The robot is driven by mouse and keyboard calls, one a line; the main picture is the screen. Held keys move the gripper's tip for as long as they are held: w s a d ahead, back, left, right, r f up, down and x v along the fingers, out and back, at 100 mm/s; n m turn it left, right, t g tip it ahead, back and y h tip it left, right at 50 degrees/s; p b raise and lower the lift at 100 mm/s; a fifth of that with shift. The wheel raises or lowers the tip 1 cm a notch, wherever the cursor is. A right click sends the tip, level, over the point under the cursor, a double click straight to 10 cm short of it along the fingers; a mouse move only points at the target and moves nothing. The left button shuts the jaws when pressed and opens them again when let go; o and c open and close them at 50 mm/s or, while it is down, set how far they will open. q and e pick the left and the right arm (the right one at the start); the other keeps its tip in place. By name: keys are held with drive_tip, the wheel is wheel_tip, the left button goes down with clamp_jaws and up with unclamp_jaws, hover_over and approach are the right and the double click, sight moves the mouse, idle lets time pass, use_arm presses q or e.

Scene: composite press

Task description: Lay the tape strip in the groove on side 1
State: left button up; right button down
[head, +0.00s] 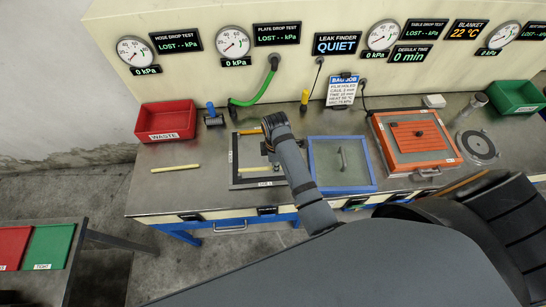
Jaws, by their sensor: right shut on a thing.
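My right arm reaches across the bench to a dark square frame (237,186) with a small label on its near edge. My right gripper (266,149) is low over the frame, mostly hidden behind my own wrist. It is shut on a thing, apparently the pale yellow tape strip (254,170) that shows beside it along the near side. I cannot tell whether this strip touches the groove. My left gripper is not in view.
A loose yellow strip (175,168) lies on the bench left of the frame. A red waste bin (167,121) stands behind it. A blue-edged glass plate (325,160) and an orange box (413,140) are to the right. A green hose (254,97) hangs behind.

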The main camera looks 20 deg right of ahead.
drive_tip(key=shift+w, duration=0.1)
drive_tip(key=shift+a+r, duration=0.15)
drive_tip(key=shift+s+a+f, duration=0.25)
drive_tip(key=shift+s+f, duration=0.2)
drive_tip(key=shift+f, duration=0.25)
wheel_tip(320, 180, down, 3)
drive_tip(key=shift+r+b, duration=0.1)
drive_tip(key=shift+b, duration=0.55)
drive_tip(key=shift+f, duration=0.35)
drive_tip(key=shift+a+f, duration=0.1)
drive_tip(key=shift+f, duration=0.1)
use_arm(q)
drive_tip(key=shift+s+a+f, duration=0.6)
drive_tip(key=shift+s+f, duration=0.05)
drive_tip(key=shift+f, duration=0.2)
use_arm(e)
drive_tip(key=shift+f, duration=0.25)
